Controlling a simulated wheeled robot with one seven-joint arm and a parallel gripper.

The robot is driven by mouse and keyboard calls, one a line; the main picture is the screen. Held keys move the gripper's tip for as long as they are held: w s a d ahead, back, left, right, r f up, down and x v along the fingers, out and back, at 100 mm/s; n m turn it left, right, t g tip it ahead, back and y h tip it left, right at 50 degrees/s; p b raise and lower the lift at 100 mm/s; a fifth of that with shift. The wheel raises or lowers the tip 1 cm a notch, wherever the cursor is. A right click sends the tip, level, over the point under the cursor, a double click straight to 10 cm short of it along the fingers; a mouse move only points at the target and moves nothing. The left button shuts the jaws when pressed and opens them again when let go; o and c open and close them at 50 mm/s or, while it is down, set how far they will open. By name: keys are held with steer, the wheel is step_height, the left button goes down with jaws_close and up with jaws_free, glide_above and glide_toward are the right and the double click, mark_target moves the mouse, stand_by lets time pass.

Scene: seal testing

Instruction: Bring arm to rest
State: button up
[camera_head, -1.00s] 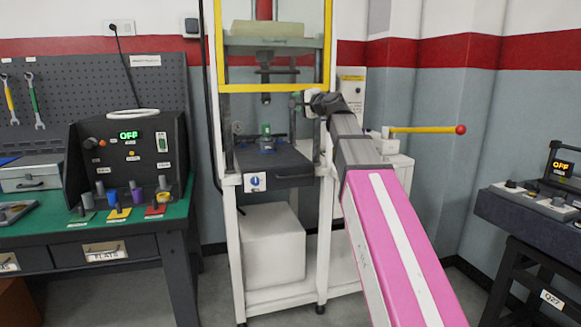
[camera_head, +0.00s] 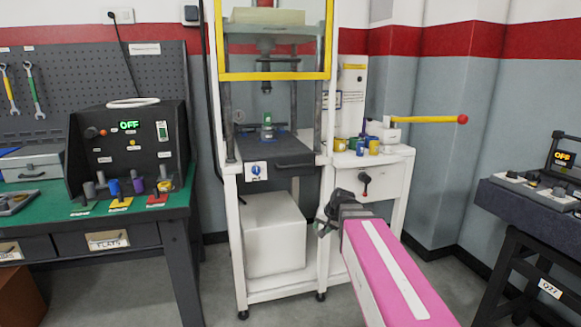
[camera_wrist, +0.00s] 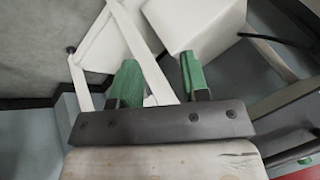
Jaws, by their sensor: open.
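My gripper (camera_head: 326,213) is at the end of my pink and white arm, low in front of the white press stand. In the wrist view the two green fingers of my gripper (camera_wrist: 160,82) stand apart with nothing between them. Beyond them are the floor, white frame legs and the white box. My arm reaches in from the lower right of the head view.
The press (camera_head: 277,165) with its yellow-framed guard (camera_head: 270,76) holds a small green and blue piece (camera_head: 267,126). A white cabinet (camera_head: 392,190) with small coloured cans stands to its right. A green-topped bench (camera_head: 60,222) is left, a dark console (camera_head: 525,205) right.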

steer(key=s+d+f+n+g+h, duration=0.1)
steer(key=s+d+f+g+h, duration=0.1)
steer(key=s+f, duration=0.5)
steer(key=s+d+f+n+g+h, duration=0.1)
steer(key=s+d+f+g, duration=0.2)
steer(key=s+f, duration=0.5)
steer(key=shift+d+n+h, duration=0.3)
steer(key=shift+d+h, duration=0.1)
steer(key=shift+d, duration=0.5)
